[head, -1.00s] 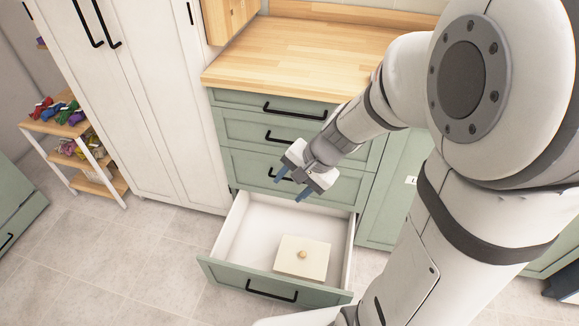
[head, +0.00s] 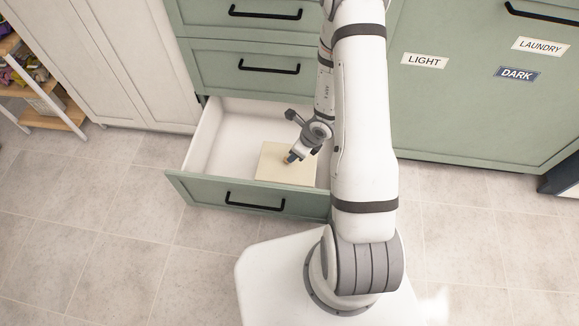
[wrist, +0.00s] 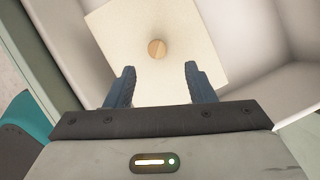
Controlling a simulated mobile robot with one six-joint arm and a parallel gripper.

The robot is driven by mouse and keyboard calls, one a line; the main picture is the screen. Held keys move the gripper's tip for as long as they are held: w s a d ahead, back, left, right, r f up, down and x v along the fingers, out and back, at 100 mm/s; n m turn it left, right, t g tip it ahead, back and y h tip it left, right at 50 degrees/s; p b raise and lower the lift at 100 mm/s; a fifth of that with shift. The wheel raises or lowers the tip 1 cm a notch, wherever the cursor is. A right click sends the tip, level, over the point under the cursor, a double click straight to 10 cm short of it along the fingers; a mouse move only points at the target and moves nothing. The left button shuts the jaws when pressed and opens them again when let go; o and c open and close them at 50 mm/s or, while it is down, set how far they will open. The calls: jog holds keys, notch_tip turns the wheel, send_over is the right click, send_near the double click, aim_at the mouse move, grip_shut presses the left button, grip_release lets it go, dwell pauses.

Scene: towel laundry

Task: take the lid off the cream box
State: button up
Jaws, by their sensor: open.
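The cream box (head: 273,167) sits inside the open bottom drawer, toward its front right. Its lid (wrist: 126,30) is on, flat and cream. A round wooden knob (wrist: 157,49) stands at the middle of the lid in the wrist view. My gripper (wrist: 160,84) is open and empty, with its two blue fingers apart. In the wrist view the knob lies just beyond the fingertips, roughly between their lines. In the head view my gripper (head: 290,158) is over the lid and hides most of the knob. My arm hides the drawer's right end.
A white cabinet (head: 125,60) stands at left. Cabinet fronts labelled LIGHT, DARK and LAUNDRY are at right. The drawer's left part is empty.

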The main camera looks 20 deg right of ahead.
aim_at(273, 166)
jog(key=b+x, duration=0.1)
jog(key=x, duration=0.2)
jog(key=b+x, duration=0.1)
jog(key=x, duration=0.2)
jog(key=shift+a+f+b, duration=0.35)
jog(key=shift+r, duration=0.1)
jog(key=shift+c, duration=0.6)
grip_shut()
